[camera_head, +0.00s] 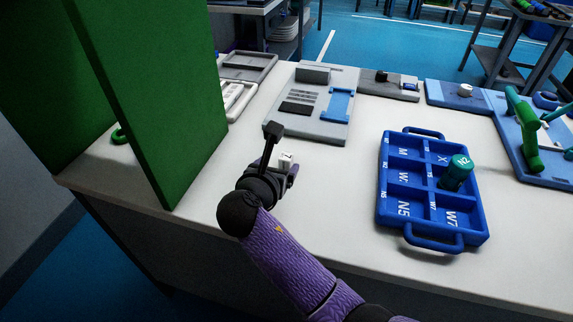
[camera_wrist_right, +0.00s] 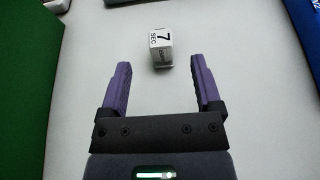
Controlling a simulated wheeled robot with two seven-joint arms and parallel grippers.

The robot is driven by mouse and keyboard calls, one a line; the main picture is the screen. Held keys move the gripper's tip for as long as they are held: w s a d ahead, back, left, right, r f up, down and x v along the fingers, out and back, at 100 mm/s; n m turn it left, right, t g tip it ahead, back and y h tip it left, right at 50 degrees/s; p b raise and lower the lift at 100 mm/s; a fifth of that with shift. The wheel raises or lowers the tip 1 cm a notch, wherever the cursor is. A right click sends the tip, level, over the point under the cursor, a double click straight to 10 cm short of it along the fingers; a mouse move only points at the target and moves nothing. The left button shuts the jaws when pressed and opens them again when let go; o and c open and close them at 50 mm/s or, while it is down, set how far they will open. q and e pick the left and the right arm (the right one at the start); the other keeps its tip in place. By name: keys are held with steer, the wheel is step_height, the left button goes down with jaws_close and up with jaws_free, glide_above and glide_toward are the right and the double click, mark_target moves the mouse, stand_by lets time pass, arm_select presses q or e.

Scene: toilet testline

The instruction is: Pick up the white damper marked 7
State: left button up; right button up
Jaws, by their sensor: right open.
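The white damper marked 7 (camera_head: 286,160) is a small block on the white table, just beyond my right gripper in the head view. In the right wrist view the damper (camera_wrist_right: 161,48) shows a black 7 and smaller lettering on its face. My right gripper (camera_head: 280,172) is open. Its two purple fingers, also in the right wrist view (camera_wrist_right: 159,67), point toward the damper, which sits between their lines and slightly ahead of the tips, apart from both. My left gripper is not in view.
A green panel (camera_head: 150,100) stands upright to the left of my right arm. A blue compartment tray (camera_head: 383,185) with a green-teal cylinder (camera_head: 457,172) lies to the right. A grey fixture (camera_head: 318,128) is behind the damper. The table between damper and tray is clear.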

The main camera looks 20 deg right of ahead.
mark_target(284, 161)
steer(key=b+x, duration=0.1)
steer(key=x, duration=0.1)
steer(key=b+x, duration=0.2)
steer(key=x, duration=0.1)
steer(key=shift+s+a+f, duration=0.15)
steer(key=shift+f, duration=0.2)
steer(key=shift+r, duration=0.2)
steer(key=shift+c, duration=0.4)
steer(key=c, duration=1)
jaws_close()
